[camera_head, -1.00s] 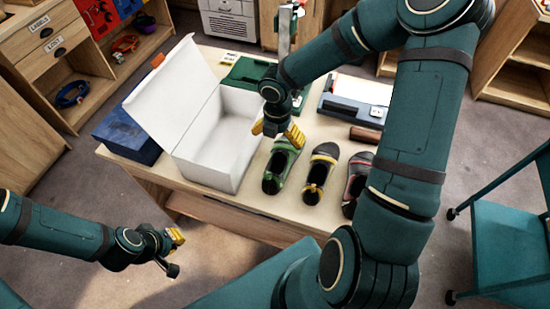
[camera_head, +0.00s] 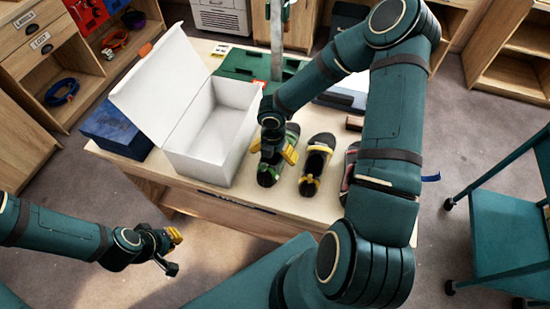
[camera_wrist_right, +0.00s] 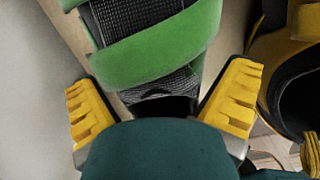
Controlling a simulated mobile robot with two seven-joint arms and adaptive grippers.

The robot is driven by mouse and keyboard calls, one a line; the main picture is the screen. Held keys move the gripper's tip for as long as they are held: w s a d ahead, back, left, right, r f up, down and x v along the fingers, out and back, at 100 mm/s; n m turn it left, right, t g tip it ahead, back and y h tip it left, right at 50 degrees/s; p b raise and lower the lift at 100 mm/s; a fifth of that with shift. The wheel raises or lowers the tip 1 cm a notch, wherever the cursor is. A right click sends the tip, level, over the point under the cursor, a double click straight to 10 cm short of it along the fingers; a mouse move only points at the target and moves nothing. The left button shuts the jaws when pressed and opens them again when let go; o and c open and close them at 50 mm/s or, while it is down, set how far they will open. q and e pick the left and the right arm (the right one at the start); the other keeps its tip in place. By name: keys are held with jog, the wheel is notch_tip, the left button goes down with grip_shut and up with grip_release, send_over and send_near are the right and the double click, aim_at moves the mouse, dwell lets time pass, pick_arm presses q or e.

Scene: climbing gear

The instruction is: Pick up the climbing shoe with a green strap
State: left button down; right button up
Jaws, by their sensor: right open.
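The climbing shoe with the green strap (camera_head: 268,176) stands on the table, largely covered by my right gripper in the head view. In the right wrist view its green strap (camera_wrist_right: 160,50) crosses dark mesh fabric between and beyond my fingers. My right gripper (camera_head: 272,153) is open over this shoe; in the wrist view its yellow fingers (camera_wrist_right: 165,105) lie on either side of it. I cannot tell whether they touch it. My left gripper (camera_head: 172,252) hangs off the table at the lower left, away from the shoes; its opening is unclear.
A yellow-strapped shoe (camera_head: 316,165) stands close on the right, also at the right edge of the wrist view (camera_wrist_right: 295,75). Another shoe (camera_head: 349,170) is partly behind my arm. An open white box (camera_head: 212,165) stands close on the left. A green case (camera_head: 243,66) lies behind.

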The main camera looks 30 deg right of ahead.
jog(key=shift+c, duration=0.3)
jog(key=c, duration=1.2)
